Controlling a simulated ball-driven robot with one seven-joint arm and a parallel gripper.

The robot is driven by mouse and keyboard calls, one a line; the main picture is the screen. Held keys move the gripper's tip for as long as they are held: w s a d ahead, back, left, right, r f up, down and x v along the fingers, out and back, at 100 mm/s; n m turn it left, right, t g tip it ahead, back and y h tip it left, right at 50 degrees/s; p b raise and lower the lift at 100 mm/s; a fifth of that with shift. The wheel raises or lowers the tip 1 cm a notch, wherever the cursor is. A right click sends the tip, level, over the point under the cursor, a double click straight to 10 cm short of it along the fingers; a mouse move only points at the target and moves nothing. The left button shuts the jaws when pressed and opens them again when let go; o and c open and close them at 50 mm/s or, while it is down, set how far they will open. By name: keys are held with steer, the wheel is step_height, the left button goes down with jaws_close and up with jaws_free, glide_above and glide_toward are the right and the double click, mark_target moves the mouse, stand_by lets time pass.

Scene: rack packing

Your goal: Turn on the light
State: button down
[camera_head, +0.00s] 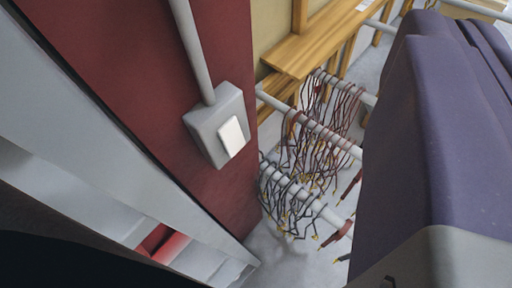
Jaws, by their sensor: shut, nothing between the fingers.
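A light switch (217,124) with a grey box and a pale rocker plate (234,136) is mounted on a dark red wall panel (110,70), left of centre. It looks tilted in the picture. A grey conduit pipe (192,50) runs up from its top. Nothing touches or covers the switch. I cannot tell from the rocker whether it is on or off. My gripper's fingers do not show in this view, so their distance from the switch cannot be seen.
A large purple and grey body (430,150) fills the right side. Behind it, pale rails carry many hanging hooks or hangers (320,125). A wooden frame (315,40) stands at the back. A pale metal frame (90,135) crosses the lower left. Grey floor (270,262) shows below the switch.

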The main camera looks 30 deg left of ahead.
steer(key=w+f+m+g+p, duration=0.2)
steer(key=w+f+g+p, duration=0.1)
steer(key=w+f+p, duration=0.25)
steer(key=m+g+y+p, duration=0.6)
steer(key=m+y+p, duration=0.9)
steer(key=m+p, duration=0.7)
glide_toward(238, 149)
steer(key=s+d+n, duration=0.1)
steer(key=s+d, duration=0.2)
steer(key=d, duration=0.4)
steer(key=shift+w+a+r, duration=0.15)
steer(key=shift+w+r, duration=0.05)
steer(key=shift+r, duration=0.15)
steer(key=shift+n, duration=0.3)
steer(key=x, duration=1.4)
steer(key=shift+s+a+r, duration=0.1)
steer(key=shift+r, duration=0.1)
